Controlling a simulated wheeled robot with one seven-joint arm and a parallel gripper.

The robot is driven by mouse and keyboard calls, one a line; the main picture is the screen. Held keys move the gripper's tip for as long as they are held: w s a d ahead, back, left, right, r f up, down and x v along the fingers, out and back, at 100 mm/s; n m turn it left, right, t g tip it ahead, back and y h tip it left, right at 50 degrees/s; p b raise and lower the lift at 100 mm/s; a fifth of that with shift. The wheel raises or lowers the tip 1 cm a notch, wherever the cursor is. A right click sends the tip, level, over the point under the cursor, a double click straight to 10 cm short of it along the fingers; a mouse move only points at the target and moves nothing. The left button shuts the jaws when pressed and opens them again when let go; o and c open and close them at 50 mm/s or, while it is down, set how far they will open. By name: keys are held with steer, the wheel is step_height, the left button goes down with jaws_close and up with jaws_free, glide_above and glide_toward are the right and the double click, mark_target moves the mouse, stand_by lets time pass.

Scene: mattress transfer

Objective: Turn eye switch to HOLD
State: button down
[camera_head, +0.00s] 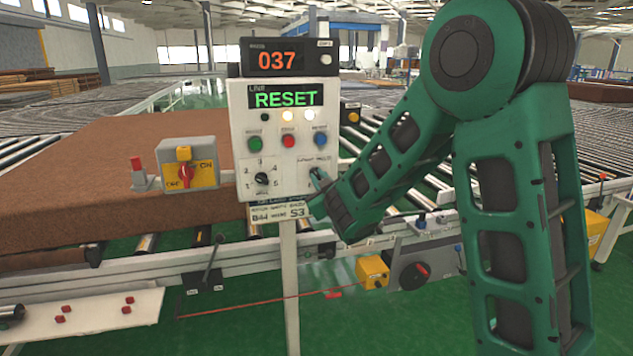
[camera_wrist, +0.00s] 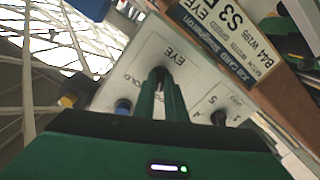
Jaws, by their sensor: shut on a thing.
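The control panel (camera_head: 246,113) stands on a white post, and its green display reads RESET. In the head view my gripper (camera_head: 318,182) is at the panel's lower right, where my arm hides part of the eye switch area. In the wrist view, which looks upside down, my gripper (camera_wrist: 165,88) has its two green fingers close together at the dark eye switch (camera_wrist: 160,72), shut on it. The EYE label is beside the fingertips and a partly covered HOLD label is to their left. The switch's exact angle is hidden by the fingers.
A numbered dial (camera_head: 261,179) is left of my gripper on the panel, below green, red and blue buttons. A counter (camera_head: 277,60) above reads 037. Roller conveyors lie behind.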

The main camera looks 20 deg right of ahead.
steer(key=m, duration=0.7)
steer(key=shift+f, duration=0.15)
steer(key=m, duration=0.5)
steer(key=shift+d+f+m, duration=0.1)
steer(key=shift+m, duration=0.2)
stand_by(0.3)
steer(key=c, duration=1.8)
jaws_free()
steer(key=shift+c, duration=0.2)
steer(key=shift+o, duration=0.2)
